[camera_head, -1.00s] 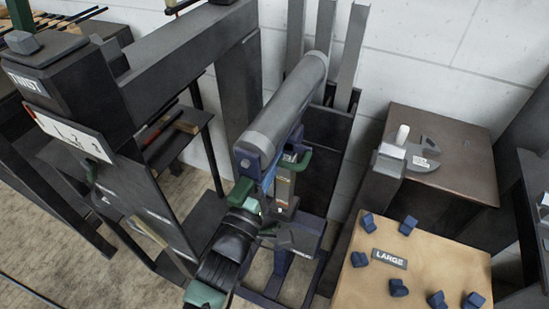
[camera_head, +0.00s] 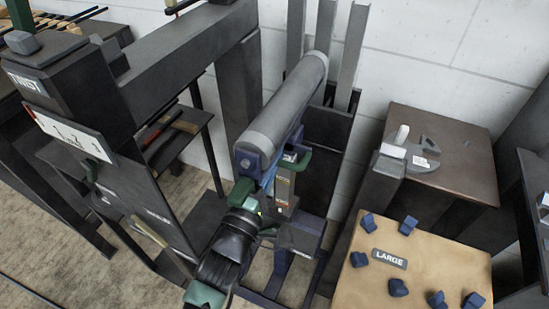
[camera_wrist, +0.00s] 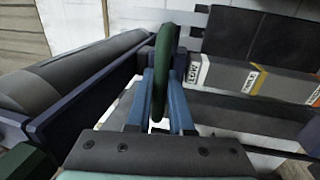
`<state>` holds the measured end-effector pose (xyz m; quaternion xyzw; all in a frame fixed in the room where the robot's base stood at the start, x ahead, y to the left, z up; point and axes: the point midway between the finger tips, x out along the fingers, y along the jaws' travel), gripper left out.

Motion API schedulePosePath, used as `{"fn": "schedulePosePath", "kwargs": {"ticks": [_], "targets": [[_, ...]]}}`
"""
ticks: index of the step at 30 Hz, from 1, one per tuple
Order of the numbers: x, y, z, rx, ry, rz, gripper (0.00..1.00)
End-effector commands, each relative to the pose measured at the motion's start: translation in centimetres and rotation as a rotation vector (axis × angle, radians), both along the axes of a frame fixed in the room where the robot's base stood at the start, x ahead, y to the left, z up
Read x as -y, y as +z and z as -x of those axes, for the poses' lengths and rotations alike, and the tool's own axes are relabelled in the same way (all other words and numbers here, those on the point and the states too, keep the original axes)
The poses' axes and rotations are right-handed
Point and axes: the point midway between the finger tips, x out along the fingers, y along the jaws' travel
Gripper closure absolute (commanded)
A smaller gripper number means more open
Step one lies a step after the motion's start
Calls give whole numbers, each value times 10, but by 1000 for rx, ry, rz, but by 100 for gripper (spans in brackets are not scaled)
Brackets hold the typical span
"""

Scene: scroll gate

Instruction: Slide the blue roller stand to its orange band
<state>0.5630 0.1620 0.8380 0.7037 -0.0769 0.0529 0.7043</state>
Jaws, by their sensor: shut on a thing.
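The blue roller stand (camera_head: 250,160) carries a long grey roller (camera_head: 290,105), which slants away toward the back wall. In the wrist view, the stand's blue frame (camera_wrist: 95,80) and the roller (camera_wrist: 70,80) lie to the left. My gripper (camera_wrist: 162,78) has its two blue fingers on either side of the green handle (camera_wrist: 164,50) and is shut on it. A grey rail (camera_wrist: 228,76) to the right bears a white label, a yellow band and, near the right edge, an orange band (camera_wrist: 315,95).
A dark gate frame (camera_head: 180,55) stands left of the roller. A tan board (camera_head: 430,262) marked LARGE, with several blue blocks, lies at the lower right. A brown table (camera_head: 455,150) with a grey wrench-shaped piece stands behind it. Grey posts (camera_head: 350,55) rise by the wall.

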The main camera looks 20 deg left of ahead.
Motion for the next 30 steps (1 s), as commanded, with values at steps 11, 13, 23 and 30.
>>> {"fn": "schedulePosePath", "kwargs": {"ticks": [11, 13, 23, 30], "targets": [[0, -1, 0, -1, 0, 0, 100], [0, -1, 0, -2, -1, 1, 100], [0, -5, 0, -4, 1, -1, 100], [0, -4, 0, -2, 1, 0, 50]]}}
